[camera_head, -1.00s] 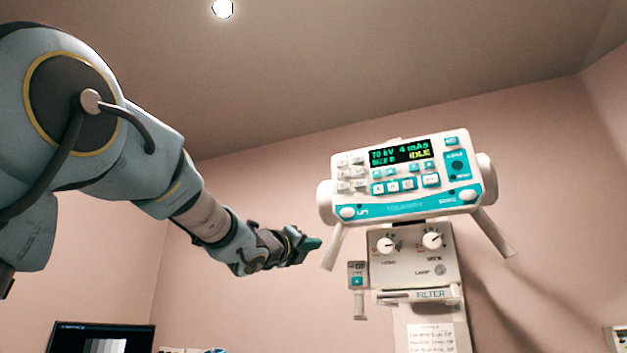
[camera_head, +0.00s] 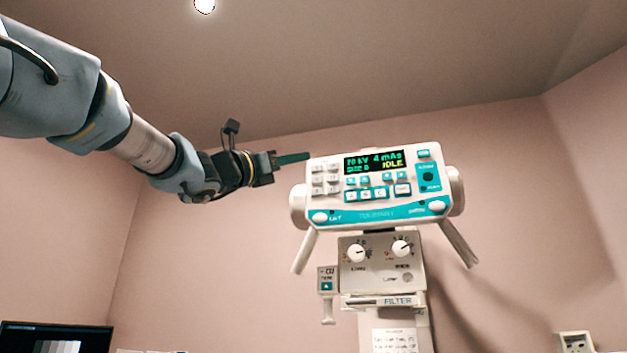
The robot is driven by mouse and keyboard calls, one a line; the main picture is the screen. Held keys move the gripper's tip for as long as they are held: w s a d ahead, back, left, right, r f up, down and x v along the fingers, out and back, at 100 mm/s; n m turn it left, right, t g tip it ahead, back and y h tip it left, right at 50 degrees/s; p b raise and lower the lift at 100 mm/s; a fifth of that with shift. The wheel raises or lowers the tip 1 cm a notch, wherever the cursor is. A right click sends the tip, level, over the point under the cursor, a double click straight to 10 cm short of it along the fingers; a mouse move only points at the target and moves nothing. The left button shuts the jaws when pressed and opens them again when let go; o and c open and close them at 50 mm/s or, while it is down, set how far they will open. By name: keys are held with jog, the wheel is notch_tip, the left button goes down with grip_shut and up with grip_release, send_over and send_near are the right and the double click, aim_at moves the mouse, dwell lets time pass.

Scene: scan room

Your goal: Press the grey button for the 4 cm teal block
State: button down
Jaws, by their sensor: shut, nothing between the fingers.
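A white control panel (camera_head: 436,173) with teal trim hangs on the wall unit. Its dark display (camera_head: 374,162) reads 70 kV, 4 mAs and IDLE. Pale grey buttons (camera_head: 325,179) stand in a block left of the display; their labels are too small to read. Teal-framed buttons (camera_head: 378,194) sit below the display. My gripper (camera_head: 301,158) is shut and empty, its dark green fingertips by the panel's upper left corner. I cannot tell whether they touch it. No teal block is in view.
Below the panel, a grey box with two white knobs (camera_head: 357,253) and a filter slot (camera_head: 385,301) stands on the column. A small hand switch (camera_head: 327,284) hangs at its left. A monitor (camera_head: 50,338) is at the lower left. Open air surrounds the panel.

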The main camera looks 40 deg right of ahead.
jog(key=shift+d, duration=0.1)
jog(key=p, duration=0.5)
send_near(322, 176)
jog(key=s+d+r, duration=0.2)
jog(key=d+r, duration=0.1)
jog(key=shift+w+d, duration=0.4)
jog(key=shift+d, duration=0.15)
jog(key=shift+w+d+b, duration=0.1)
jog(key=shift+d+b, duration=0.05)
jog(key=shift+b, duration=0.2)
dwell(0.9)
jog(key=shift+w+d, duration=0.15)
jog(key=shift+d, duration=0.05)
jog(key=shift+w+d, duration=0.2)
jog(key=shift+d, duration=0.15)
dwell(0.8)
jog(key=shift+a+b, duration=0.1)
jog(key=shift+b, duration=0.3)
jog(key=shift+s+a+b, duration=0.45)
jog(key=shift+a+b, duration=0.15)
jog(key=shift+b, duration=0.05)
